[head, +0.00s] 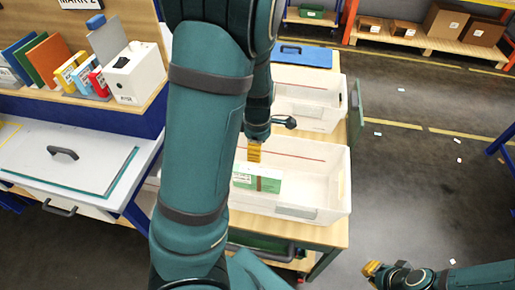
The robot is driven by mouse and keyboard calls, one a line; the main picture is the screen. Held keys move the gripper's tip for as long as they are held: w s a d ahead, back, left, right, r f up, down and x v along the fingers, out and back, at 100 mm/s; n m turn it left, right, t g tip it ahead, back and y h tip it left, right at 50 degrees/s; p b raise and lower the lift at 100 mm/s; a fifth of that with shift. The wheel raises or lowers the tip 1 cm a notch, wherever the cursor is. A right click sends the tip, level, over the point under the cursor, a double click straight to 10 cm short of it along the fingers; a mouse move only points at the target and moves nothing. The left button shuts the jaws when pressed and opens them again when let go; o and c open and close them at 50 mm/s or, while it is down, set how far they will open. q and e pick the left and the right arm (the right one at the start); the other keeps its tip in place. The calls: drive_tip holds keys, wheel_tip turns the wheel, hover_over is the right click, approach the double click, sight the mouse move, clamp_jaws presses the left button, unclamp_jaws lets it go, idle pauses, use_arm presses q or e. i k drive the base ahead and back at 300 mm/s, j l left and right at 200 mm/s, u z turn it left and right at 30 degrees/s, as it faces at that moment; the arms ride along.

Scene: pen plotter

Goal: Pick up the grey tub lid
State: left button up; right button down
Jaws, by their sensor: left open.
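I cannot pick out a grey tub lid for certain; my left arm hides much of the middle. A near white tub (318,214) stands open-topped on a wooden-topped cart, with a green and white box (262,180) inside. A far white tub (322,122) behind it is also open-topped. A blue lid-like panel (316,57) with a dark handle lies beyond it. My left gripper (254,151), yellow-tipped, points down over the near tub's left part, above the box. It is open, with nothing seen in it. My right gripper (371,269) is low at the right, away from the tubs; its jaw gap is unclear.
A white bench (95,122) at the left carries a flat pale panel (62,172) with a dark handle. A shelf above holds binders and a white box (137,75). A rack (440,45) with cartons stands at the back. The floor (405,165) to the right is mostly clear.

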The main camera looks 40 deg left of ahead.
sight(86, 163)
drive_tip(key=k, duration=1)
